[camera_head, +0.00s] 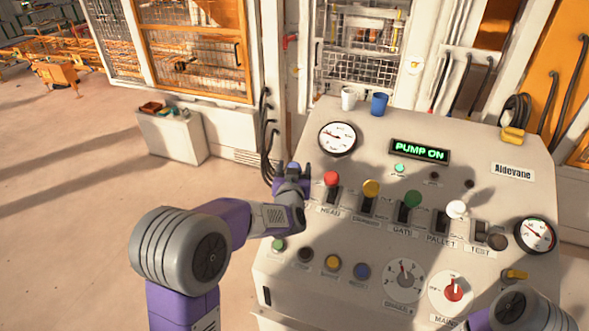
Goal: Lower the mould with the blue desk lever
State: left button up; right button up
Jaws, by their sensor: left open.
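The control desk (310,262) has a row of levers with coloured knobs. I see a red knob (331,179) over the HEAD label, then orange, green, white and black ones to its right. I cannot clearly make out a blue lever knob. My left gripper (293,171) is open at the left end of this row, just left of the red knob, and covers that part of the desk. Whether a lever stands between its fingers I cannot tell. My right gripper is out of view; only part of my right arm shows at the bottom right. The mould is not discernible.
A lit PUMP ON display (419,151) and a gauge (337,138) sit behind the levers. A white cup (348,98) and a blue cup (379,104) stand at the desk's back edge.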

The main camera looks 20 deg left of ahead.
pick_arm(q)
jog(key=v, duration=0.7)
jog(key=shift+b, duration=0.45)
